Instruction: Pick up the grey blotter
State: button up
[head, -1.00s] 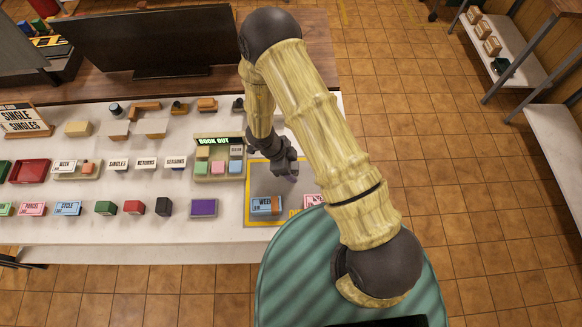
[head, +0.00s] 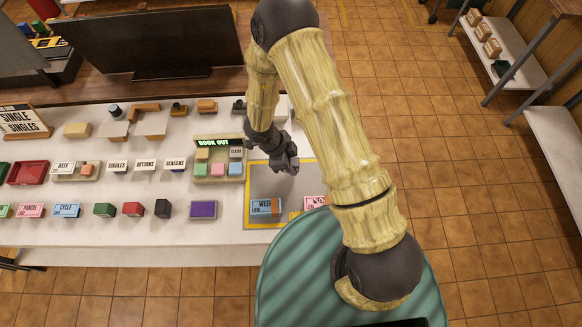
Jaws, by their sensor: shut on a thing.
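My gripper (head: 290,168) is shut, pointing down over the grey mat with a yellow border (head: 265,180). A small greyish-purple thing (head: 294,171) shows at its fingertips. The fingers hide most of it, and I cannot tell for sure whether it is the grey blotter. It appears to be above the mat, but the gap is hard to judge. A small dark grey thing (head: 238,105) stands at the back of the white counter, left of my arm, partly cut off from view.
A blue labelled block (head: 262,207) and a pink card (head: 314,202) are at the mat's front. The "BOOK OUT" tray (head: 219,179) stands just left of the mat. A purple block (head: 203,210) sits in front of it. A dark screen (head: 150,40) stands behind.

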aim_at(298, 162)
notch_tip(298, 162, up, 7)
jog(key=shift+f, duration=0.2)
dwell(0.4)
jog(key=o, duration=0.3)
jog(key=shift+c, duration=1)
jog(key=shift+o, duration=0.5)
